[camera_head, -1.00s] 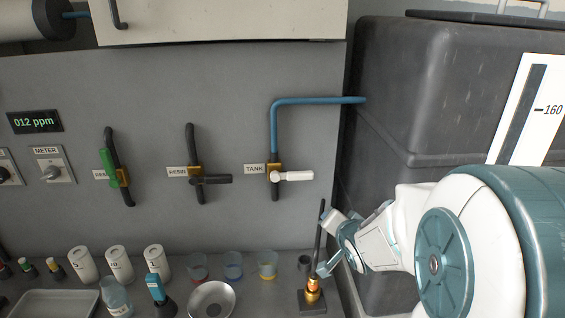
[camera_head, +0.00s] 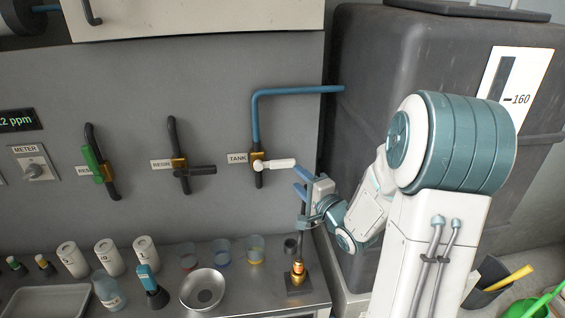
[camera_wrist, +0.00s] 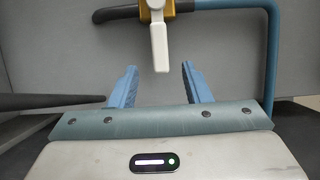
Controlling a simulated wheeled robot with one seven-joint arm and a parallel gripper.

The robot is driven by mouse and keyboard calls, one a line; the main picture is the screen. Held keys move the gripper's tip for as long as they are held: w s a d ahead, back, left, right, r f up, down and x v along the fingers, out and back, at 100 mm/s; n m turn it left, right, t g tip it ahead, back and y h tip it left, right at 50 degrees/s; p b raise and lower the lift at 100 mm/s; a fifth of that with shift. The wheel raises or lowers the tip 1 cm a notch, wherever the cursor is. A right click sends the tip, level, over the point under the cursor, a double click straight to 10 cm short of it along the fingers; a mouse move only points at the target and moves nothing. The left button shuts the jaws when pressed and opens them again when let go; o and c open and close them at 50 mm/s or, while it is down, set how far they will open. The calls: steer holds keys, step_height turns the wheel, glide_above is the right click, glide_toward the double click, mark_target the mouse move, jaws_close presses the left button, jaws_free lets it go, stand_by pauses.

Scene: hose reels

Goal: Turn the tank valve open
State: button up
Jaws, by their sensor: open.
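The tank valve has a white lever handle (camera_head: 279,163) on a brass body (camera_head: 258,162), beside the TANK label (camera_head: 237,158). A blue pipe (camera_head: 255,115) rises from it and bends right to the tank. The lever points sideways to the right, across the pipe line. My gripper (camera_head: 301,180) is open and empty, just right of and a little below the lever's free end in the head view. In the wrist view the white lever (camera_wrist: 159,40) points toward my gripper (camera_wrist: 158,85), its tip lined up with the gap between the blue fingers, not clearly between them.
The grey tank (camera_head: 375,60) stands to the right. A upright black rod on a brass fitting (camera_head: 298,272) stands on the bench below my gripper. The resin valve (camera_head: 180,165) is to the left.

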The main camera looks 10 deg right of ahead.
mark_target(285, 166)
steer(key=p+x, duration=0.1)
steer(key=x, duration=0.8)
steer(key=shift+w+p, duration=0.15)
steer(key=shift+p, duration=0.25)
jaws_close()
